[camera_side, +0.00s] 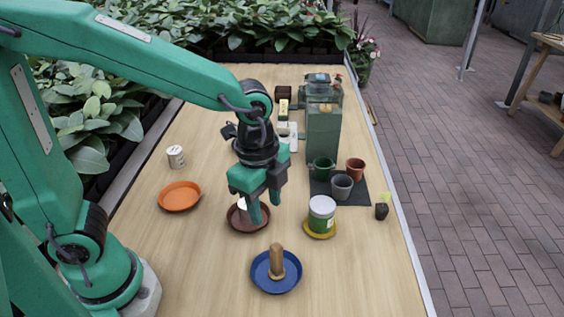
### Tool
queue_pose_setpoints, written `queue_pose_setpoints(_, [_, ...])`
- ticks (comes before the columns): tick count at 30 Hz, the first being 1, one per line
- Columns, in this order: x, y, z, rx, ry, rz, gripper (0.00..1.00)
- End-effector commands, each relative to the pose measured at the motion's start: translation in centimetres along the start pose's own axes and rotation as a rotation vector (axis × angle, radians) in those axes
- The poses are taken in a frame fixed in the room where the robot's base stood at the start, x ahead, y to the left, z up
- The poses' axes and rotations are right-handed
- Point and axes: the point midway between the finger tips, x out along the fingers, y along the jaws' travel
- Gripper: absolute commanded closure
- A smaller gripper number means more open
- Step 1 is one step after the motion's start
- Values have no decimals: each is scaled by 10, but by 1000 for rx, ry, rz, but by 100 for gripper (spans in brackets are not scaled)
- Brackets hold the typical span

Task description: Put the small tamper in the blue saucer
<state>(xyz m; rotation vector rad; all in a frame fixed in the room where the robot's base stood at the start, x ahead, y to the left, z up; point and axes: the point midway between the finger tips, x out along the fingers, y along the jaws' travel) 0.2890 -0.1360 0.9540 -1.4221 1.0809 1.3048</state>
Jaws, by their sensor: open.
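The small wooden tamper (277,258) stands upright inside the blue saucer (258,283), at the front middle of the table. Its wider foot appears to rest on the saucer's floor, right of the middle. My gripper (265,208) is open with its fingers pointing down. It is behind the tamper and apart from it, with nothing seen between the fingers. The fingers hide part of a brown saucer (235,220), where a small pale object also shows, partly hidden.
An orange saucer (180,196) and a white cup-like object (176,156) are at left. A white-and-green tin (321,214) stands on a yellow saucer (319,234) at right. Several small pots, a dark mat (350,196) and a green machine (323,135) stand behind. The front left table is clear.

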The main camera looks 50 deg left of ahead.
Motion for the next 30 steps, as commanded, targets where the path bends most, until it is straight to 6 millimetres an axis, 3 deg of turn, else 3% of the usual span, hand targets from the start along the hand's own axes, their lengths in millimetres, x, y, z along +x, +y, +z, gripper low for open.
queue_pose_setpoints(8, [-39,-1,54,-443,90,-116,59])
queue_pose_setpoints(18, [-71,14,114,-998,235,-247,59])
queue_pose_setpoints(24, [-80,25,136,-1233,310,-297,59])
queue_pose_setpoints(30, [-82,30,144,-1322,341,-314,59])
